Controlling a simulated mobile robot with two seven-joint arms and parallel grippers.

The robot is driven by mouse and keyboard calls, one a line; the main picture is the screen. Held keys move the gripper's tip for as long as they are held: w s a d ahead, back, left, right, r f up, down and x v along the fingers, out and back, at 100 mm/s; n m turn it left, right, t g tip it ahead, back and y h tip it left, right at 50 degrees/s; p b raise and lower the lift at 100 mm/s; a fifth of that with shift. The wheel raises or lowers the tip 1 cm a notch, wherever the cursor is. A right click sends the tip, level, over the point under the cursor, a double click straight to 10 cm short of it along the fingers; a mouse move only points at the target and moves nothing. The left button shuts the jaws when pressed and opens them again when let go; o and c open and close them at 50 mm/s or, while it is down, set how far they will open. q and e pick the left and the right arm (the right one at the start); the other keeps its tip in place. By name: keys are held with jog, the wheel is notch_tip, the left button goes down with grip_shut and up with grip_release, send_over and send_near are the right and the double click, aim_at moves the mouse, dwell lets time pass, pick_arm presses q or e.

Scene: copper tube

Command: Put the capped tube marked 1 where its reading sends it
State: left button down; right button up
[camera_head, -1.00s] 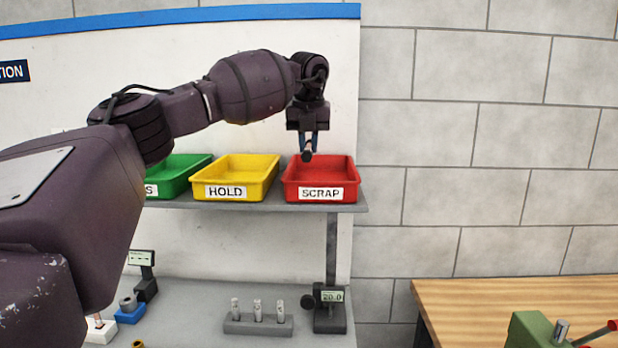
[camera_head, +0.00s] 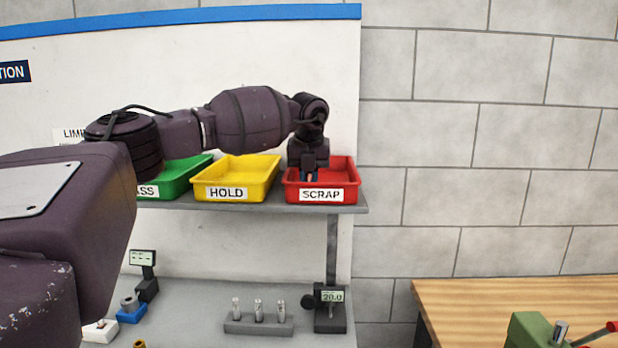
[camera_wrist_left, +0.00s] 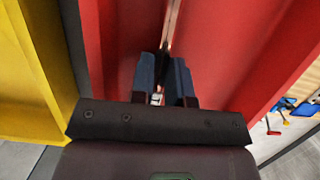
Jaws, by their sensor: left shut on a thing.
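My left gripper (camera_head: 308,176) points down into the red tray labelled SCRAP (camera_head: 293,172), its fingertips hidden behind the tray's front wall in the head view. In the left wrist view its blue fingers (camera_wrist_left: 165,75) are shut on the tube, over the red tray floor (camera_wrist_left: 118,40). A thin copper-coloured length of the tube (camera_wrist_left: 170,28) shows beyond the fingers. I cannot read a mark on it, nor tell whether it touches the floor. The yellow HOLD tray (camera_head: 250,172) and the green tray (camera_head: 178,175) look empty where visible. My right gripper is not in view.
The trays stand on a grey shelf (camera_head: 345,201). Below are a rack with three metallic pieces (camera_head: 258,326), a gauge reading about 20.0 (camera_head: 330,310), another small display (camera_head: 142,258) and a blue block (camera_head: 130,313). A wooden bench (camera_head: 500,290) with a green device (camera_head: 530,332) is at right.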

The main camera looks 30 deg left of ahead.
pick_arm(q)
jog(key=shift+f, duration=0.15)
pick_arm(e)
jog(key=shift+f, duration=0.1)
pick_arm(q)
jog(key=c, duration=1.1)
grip_release()
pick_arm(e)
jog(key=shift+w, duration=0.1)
pick_arm(q)
jog(key=b+v, duration=0.1)
jog(key=v, duration=1.1)
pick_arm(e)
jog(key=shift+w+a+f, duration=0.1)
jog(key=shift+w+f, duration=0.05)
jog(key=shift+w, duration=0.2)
pick_arm(q)
jog(key=shift+w, duration=0.15)
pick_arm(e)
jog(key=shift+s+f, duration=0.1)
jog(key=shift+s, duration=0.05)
